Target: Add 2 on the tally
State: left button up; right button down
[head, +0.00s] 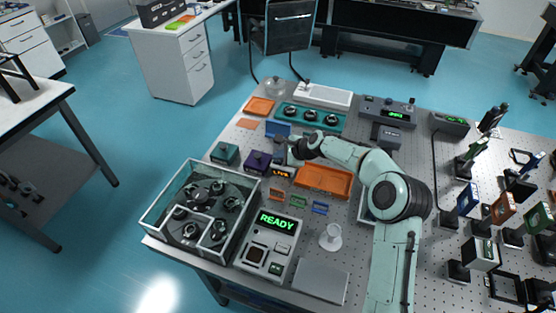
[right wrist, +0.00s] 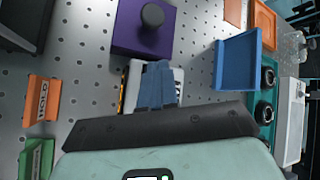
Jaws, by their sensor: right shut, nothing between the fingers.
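A small device with a lit orange readout (head: 283,173), likely the tally, stands between the purple block and the orange tray; its characters are too small to read surely. My right gripper (head: 280,152) is over it, shut and empty. In the right wrist view the closed bluish fingers (right wrist: 157,86) lie across the device's pale body (right wrist: 180,77), hiding most of it. I cannot tell whether they touch it. Only a sliver of the orange readout (right wrist: 124,90) shows beside the fingers. My left gripper is not in view.
A purple block (head: 258,161) with a dark knob (right wrist: 152,15) is close beside the device. A blue bin (right wrist: 238,62) stands on the other side. The orange tray (head: 325,194), a READY panel (head: 277,221) and small coloured tags (right wrist: 42,100) are nearby.

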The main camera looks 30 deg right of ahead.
aim_at(280, 162)
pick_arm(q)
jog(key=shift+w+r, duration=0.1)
pick_arm(e)
jog(key=shift+r, duration=0.1)
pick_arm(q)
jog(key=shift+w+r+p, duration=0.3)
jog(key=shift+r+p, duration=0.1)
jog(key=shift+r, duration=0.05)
pick_arm(e)
jog(key=shift+r, duration=0.7)
